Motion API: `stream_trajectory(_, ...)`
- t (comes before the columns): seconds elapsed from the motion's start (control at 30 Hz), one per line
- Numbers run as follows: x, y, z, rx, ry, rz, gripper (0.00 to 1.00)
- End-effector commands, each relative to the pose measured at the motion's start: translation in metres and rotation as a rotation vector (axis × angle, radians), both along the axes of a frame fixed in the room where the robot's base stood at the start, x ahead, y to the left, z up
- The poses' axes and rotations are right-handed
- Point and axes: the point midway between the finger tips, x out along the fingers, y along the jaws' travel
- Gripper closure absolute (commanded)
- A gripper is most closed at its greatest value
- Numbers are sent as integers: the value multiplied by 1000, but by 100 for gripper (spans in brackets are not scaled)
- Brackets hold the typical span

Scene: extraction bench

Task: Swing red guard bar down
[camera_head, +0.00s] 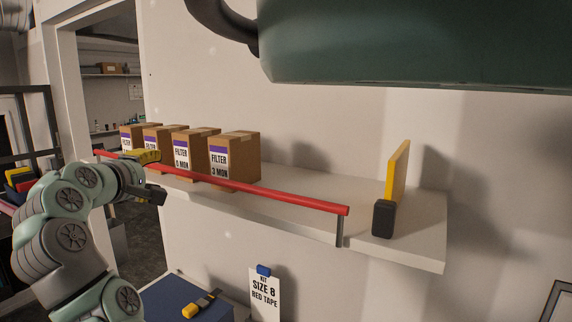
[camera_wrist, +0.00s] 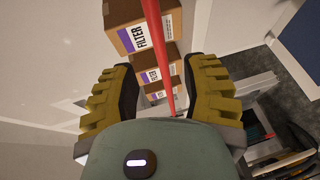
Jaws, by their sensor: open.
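The red guard bar (camera_head: 255,188) runs along the front of the white shelf, in front of the filter boxes, with its right end near a short grey post (camera_head: 339,231). In the wrist view the red bar (camera_wrist: 158,45) passes lengthwise between the two yellow-brown fingers. My gripper (camera_head: 152,172) is near the left part of the bar in the head view, with its fingers open. In the wrist view my gripper (camera_wrist: 157,85) has a wide gap between its fingers. Whether a finger touches the bar cannot be told.
Several cardboard filter boxes (camera_head: 234,157) stand on the white shelf (camera_head: 300,187) behind the bar. A yellow panel (camera_head: 398,170) with a black block (camera_head: 384,219) stands at the shelf's right. A dark green housing (camera_head: 420,45) hangs above. A blue-topped box (camera_head: 180,297) is below.

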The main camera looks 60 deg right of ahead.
Motion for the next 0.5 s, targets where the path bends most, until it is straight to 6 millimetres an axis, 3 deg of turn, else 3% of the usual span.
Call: stream_trajectory(0.5,23,-50,-7,1,0,-7,54)
